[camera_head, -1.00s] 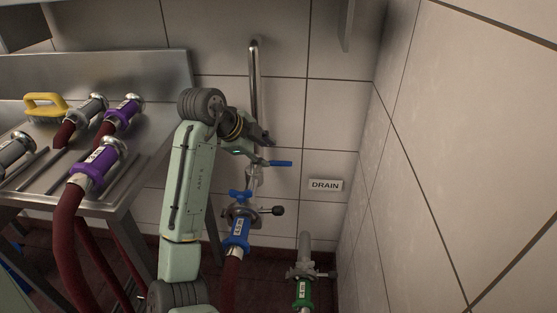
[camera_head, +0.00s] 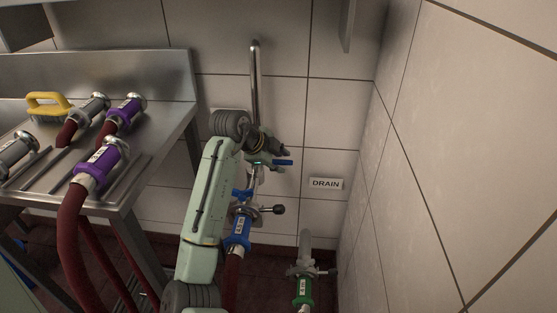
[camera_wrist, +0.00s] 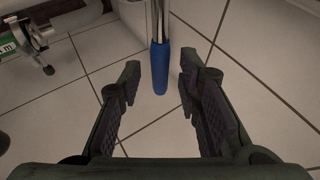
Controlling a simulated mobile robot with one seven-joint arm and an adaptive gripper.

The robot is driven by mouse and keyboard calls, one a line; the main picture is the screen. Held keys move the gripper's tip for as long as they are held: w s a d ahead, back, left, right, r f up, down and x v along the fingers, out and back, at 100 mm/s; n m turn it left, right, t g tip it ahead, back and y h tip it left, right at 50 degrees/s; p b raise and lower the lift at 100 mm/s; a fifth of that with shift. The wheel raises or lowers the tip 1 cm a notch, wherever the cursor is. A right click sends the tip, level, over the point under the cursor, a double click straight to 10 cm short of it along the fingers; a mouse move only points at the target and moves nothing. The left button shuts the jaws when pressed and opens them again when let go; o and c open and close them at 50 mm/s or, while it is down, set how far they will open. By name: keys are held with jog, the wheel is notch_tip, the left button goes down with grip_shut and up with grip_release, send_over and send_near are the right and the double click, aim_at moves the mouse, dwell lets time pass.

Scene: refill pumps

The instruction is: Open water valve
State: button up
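In the wrist view the blue handle (camera_wrist: 160,68) points toward me, between my two fingers. My gripper (camera_wrist: 156,80) is open around it, with a gap on each side and no visible contact.
A clamp with a black knob (camera_head: 278,209) juts right below the valve. A green coupling (camera_head: 302,290) stands on the drain pipe at lower right, below the DRAIN sign (camera_head: 326,184). A steel table (camera_head: 180,120) with several hose ends is at left.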

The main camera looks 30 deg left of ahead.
grip_shut()
dwell(0.6)
